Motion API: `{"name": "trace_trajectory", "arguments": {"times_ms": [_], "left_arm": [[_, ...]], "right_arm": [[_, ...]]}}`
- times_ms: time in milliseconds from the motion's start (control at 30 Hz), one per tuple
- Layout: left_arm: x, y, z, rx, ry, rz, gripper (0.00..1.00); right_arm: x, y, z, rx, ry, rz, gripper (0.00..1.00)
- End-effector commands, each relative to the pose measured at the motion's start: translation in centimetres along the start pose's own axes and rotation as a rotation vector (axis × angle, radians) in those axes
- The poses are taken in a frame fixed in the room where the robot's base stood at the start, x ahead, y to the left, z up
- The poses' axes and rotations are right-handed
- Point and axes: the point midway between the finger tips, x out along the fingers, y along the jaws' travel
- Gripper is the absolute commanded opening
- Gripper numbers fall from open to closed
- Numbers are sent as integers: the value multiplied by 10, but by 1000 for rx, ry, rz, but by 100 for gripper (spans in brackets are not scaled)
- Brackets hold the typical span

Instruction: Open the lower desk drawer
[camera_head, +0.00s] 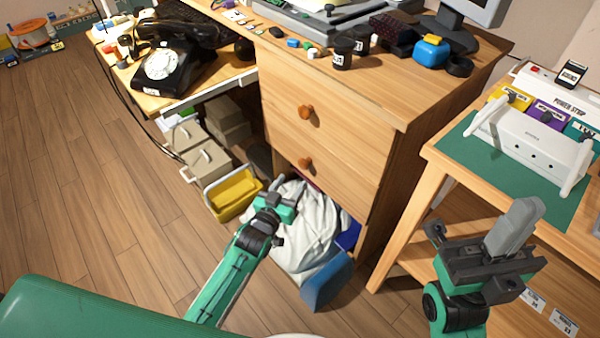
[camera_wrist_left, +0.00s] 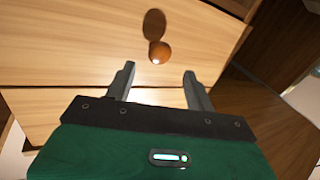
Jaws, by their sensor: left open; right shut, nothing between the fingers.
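The wooden desk has two drawer fronts, both flush with the cabinet. The lower drawer (camera_head: 335,165) has a round orange-brown knob (camera_head: 305,163). In the left wrist view the knob (camera_wrist_left: 160,52) stands out from the drawer front (camera_wrist_left: 85,50), with its dark shadow beside it. My left gripper (camera_head: 272,200) is below and left of the knob in the head view. Its open fingers (camera_wrist_left: 160,76) point toward the knob without touching it, and the gap is empty. My right gripper (camera_head: 516,222) is shut and empty, by the side table at the right.
The upper drawer (camera_head: 300,105) has a similar knob (camera_head: 306,112). A white bag (camera_head: 300,225), a yellow bin (camera_head: 233,193) and a blue box (camera_head: 327,282) crowd the floor below the drawers. A side table (camera_head: 450,170) stands right. The wooden floor at left is clear.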

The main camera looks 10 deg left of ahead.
Motion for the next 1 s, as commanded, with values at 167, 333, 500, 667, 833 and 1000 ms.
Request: {"name": "trace_trajectory", "arguments": {"times_ms": [167,333,500,667,833,1000], "left_arm": [[33,0,2,1,2,0,55],[54,0,2,1,0,0,55],[64,0,1,1,0,0,55],[66,0,0,0,-1,0,55],[66,0,0,0,-1,0,51],[66,0,0,0,-1,0,17]], "right_arm": [[-1,0,0,-1,29,-6,0],[0,0,-1,-2,44,-10,0],[4,0,-3,-3,62,-13,0],[8,0,-6,-3,73,-11,0],[8,0,-6,-3,73,-9,0],[7,0,-4,-3,69,-9,0]]}}
